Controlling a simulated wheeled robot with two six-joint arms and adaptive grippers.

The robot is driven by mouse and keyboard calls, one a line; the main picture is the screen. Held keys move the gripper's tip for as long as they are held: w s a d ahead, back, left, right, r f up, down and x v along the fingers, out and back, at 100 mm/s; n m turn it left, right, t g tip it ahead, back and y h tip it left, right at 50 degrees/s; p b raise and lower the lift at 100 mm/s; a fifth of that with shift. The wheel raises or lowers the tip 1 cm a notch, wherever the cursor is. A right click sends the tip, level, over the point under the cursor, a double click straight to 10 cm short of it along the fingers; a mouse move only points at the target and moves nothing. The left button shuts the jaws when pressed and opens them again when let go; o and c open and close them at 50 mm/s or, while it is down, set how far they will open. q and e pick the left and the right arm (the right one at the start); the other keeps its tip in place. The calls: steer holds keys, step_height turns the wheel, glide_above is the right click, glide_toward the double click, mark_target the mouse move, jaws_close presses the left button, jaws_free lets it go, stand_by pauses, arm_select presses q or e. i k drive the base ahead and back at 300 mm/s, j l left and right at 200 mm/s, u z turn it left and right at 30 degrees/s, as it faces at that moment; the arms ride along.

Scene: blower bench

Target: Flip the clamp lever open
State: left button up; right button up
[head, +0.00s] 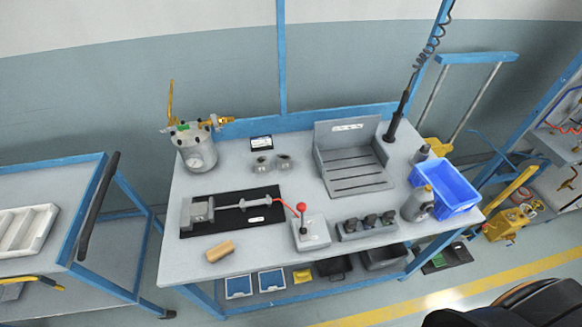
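No part is plainly marked as the clamp lever. A grey metal pot (196,150) stands at the back left of the bench. A thin yellow lever (171,103) rises upright at its left side, and a yellow fitting (216,122) sticks out to its right. A grey block fixture (200,210) with a horizontal rod (235,204) lies on a black mat (215,228). Right of it, a red-knobbed lever (302,208) stands upright on a grey box (312,235).
The bench (290,185) also holds a slotted grey tray (355,182), a blue bin (446,190), a grey bottle (418,204), a tan block (219,251) and a row of black-topped parts (367,226). A blue-framed cart (60,205) stands left. A black tool hangs at the back right.

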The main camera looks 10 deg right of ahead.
mark_target(301, 207)
steer(key=k+j+z, duration=0.15)
steer(key=j+z, duration=0.25)
steer(key=k+j+z, duration=0.15)
steer(key=z, duration=0.25)
steer(key=k+j+z, duration=0.2)
steer(key=z, duration=0.2)
